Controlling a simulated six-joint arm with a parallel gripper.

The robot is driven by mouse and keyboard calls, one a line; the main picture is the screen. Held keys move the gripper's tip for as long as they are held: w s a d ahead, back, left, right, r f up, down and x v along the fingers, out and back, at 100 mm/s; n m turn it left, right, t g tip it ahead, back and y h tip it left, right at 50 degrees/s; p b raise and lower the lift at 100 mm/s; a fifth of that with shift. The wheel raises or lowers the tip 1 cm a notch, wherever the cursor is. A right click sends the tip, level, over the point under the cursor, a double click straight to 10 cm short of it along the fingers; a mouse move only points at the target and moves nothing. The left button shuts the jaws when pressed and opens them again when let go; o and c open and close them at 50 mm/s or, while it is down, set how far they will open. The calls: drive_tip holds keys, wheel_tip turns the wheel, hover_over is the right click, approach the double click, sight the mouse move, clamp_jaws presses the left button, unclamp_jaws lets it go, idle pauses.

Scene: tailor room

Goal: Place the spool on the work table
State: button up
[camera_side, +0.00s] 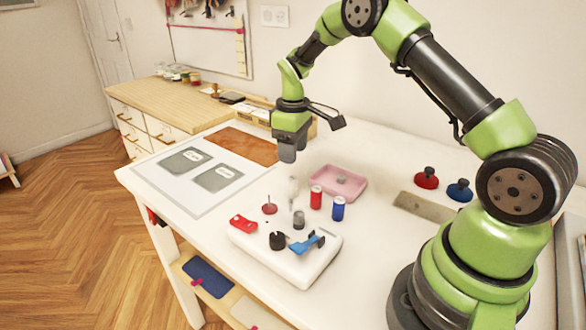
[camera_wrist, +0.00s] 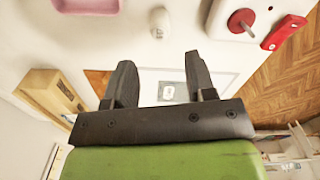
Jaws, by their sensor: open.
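My gripper (camera_side: 287,153) is open and empty, above the white work table (camera_side: 370,238). In the wrist view its two fingers (camera_wrist: 160,72) stand apart with nothing between them. A small pale spool-like piece (camera_side: 293,188) stands upright on the table, just below and to the right of the gripper; it also shows in the wrist view (camera_wrist: 160,23), beyond the fingertips. A red spool (camera_side: 316,198) and a blue spool (camera_side: 338,209) stand upright to its right. Which one the task means by the spool, I cannot tell.
A white base (camera_side: 300,268) with red, black and blue fittings stands in front of the spools. A pink tray (camera_side: 340,182) lies behind them. Red (camera_side: 427,180) and blue (camera_side: 459,191) knobbed pieces sit further right. A grey-marked sheet (camera_side: 205,180) and brown mat (camera_side: 240,146) lie left.

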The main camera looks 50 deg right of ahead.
drive_tip(key=s+a+r+m+t, duration=0.2)
drive_tip(key=s+a+r, duration=0.2)
drive_tip(key=r, duration=0.5)
drive_tip(key=s+a+r+m+t, duration=0.1)
drive_tip(key=s+a+r, duration=0.25)
drive_tip(key=r, duration=0.45)
drive_tip(key=s+a+r+m+t+y, duration=0.1)
drive_tip(key=s+a+m+t, duration=0.1)
drive_tip(key=s, duration=0.6)
drive_tip(key=s+a+r+m+t+y, duration=0.1)
drive_tip(key=s+a+r+m+t, duration=0.1)
drive_tip(key=s, duration=0.6)
drive_tip(key=shift+a+r, duration=0.15)
drive_tip(key=shift+a, duration=0.75)
